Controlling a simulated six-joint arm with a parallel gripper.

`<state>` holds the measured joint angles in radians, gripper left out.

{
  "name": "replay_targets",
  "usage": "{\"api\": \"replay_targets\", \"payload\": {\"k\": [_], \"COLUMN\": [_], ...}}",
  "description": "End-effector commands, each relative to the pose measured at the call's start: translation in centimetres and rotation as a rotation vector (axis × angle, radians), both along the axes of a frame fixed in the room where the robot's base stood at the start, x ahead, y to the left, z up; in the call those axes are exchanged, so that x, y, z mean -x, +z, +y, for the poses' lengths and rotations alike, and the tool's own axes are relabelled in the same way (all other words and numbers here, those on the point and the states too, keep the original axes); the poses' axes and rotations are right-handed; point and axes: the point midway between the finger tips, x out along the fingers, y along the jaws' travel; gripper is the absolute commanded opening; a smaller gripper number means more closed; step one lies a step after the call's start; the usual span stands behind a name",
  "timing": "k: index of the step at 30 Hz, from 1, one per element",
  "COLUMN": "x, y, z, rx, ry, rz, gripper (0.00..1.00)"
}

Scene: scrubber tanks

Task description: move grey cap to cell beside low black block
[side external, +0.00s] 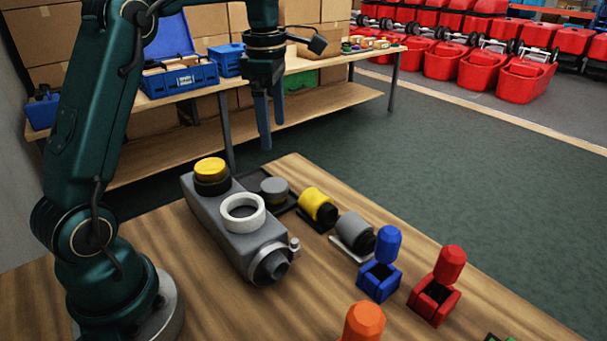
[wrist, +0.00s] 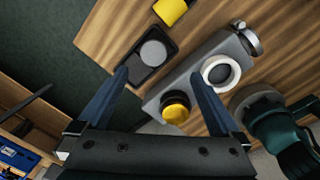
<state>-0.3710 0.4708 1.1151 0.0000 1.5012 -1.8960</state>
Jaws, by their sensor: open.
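A round grey cap (side external: 273,186) sits in a shallow black tray (side external: 291,203) behind the grey tank. In the wrist view the grey cap (wrist: 153,53) fills one end of the tray (wrist: 171,43). The tray's other end is dark, and I cannot clearly make out a low black block there. My gripper (side external: 271,134) hangs open and empty, high above the far edge of the table. In the wrist view its two fingers (wrist: 158,73) are spread apart, with the tray and tank well below them.
The grey tank (side external: 222,225) carries a yellow cap (side external: 210,169) and a white ring (side external: 242,213). A yellow cylinder (side external: 315,202), a grey cylinder (side external: 353,231), and blue (side external: 380,275) and red (side external: 436,295) holders stand to the right. An orange piece (side external: 363,322) is at the front.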

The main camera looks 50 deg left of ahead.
Motion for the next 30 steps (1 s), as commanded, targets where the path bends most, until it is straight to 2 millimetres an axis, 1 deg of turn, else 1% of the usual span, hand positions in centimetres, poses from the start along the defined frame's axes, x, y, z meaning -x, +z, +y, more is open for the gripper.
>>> {"api": "replay_targets", "payload": {"k": [1, 3, 5, 9, 14, 15, 18, 21, 24, 27, 30], "x": [0.8, 2.0, 3.1, 6.2, 10.0, 11.0, 13.1, 14.7, 15.8, 16.2, 16.4], "y": [0.9, 1.8, 2.4, 3.0, 2.4, 2.1, 1.0, -0.1, -1.0, -1.5, -1.7], "z": [-1.2, -2.7, -4.0, -6.7, -9.3, -9.9, -10.9, -11.6, -12.0, -12.2, -12.2], "rx": [-0.016, -0.046, -0.076, -0.164, -0.293, -0.330, -0.422, -0.504, -0.562, -0.595, -0.602], "ry": [-0.125, -0.331, -0.512, -0.931, -1.400, -1.514, -1.771, -1.973, -2.108, -2.177, -2.200], "rz": [-0.025, -0.058, -0.085, -0.140, -0.190, -0.198, -0.213, -0.218, -0.217, -0.215, -0.212], "gripper": [1.00, 1.00, 1.00, 1.00, 1.00, 1.00, 1.00, 1.00, 1.00, 1.00, 1.00]}}
